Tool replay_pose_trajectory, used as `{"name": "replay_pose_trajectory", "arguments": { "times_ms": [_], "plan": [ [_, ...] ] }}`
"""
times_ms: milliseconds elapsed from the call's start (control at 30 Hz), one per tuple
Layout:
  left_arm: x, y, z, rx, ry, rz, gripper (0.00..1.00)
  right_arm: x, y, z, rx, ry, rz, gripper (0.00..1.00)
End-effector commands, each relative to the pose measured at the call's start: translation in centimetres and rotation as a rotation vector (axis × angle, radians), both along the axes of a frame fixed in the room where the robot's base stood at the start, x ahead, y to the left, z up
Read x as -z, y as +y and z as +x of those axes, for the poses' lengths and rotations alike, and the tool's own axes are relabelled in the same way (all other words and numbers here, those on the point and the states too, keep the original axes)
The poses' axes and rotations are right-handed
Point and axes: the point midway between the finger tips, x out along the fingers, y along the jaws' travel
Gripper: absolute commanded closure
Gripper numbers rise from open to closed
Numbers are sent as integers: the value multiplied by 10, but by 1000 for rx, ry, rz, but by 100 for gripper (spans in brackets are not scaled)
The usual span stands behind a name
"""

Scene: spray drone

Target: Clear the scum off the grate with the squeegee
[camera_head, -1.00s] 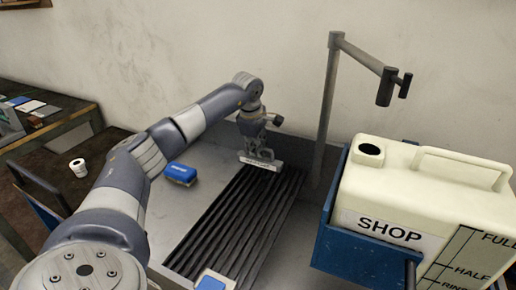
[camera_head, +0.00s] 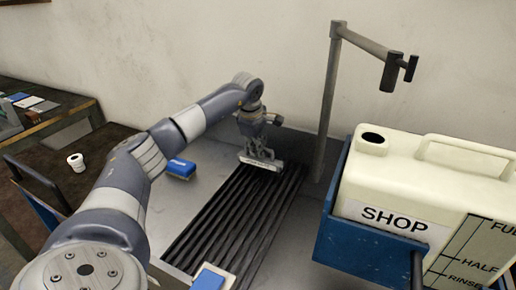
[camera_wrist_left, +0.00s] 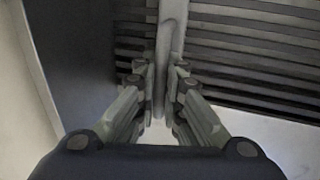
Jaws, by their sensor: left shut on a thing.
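My left gripper (camera_head: 260,146) is shut on the squeegee (camera_head: 261,163), whose pale head lies across the far end of the grate. In the left wrist view the gripper (camera_wrist_left: 160,85) holds the squeegee's grey handle (camera_wrist_left: 172,45) between its two fingers. The grate (camera_head: 225,220) is a dark slatted panel running from the near edge toward the wall; its slats (camera_wrist_left: 255,50) also show in the wrist view. I cannot make out scum on the slats. I cannot tell whether the squeegee's edge touches them. My right gripper is not in view.
A blue and white sponge or brush (camera_head: 181,168) lies left of the grate, and a similar block (camera_head: 210,279) is at its near end. A large cream jug (camera_head: 425,185) in a blue holder (camera_head: 360,245) stands right. A metal post (camera_head: 327,110) rises behind.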

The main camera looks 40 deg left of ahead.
Motion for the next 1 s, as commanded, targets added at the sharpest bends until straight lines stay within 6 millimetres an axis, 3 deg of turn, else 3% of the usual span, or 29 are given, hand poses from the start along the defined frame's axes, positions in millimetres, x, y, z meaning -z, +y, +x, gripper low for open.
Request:
{"name": "replay_pose_trajectory", "arguments": {
  "times_ms": [800,1000],
  "plan": [
    [15,0,0,-1,0,0,100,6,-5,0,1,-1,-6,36],
    [14,-7,2,2,0,0,100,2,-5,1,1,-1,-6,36]
  ]
}}
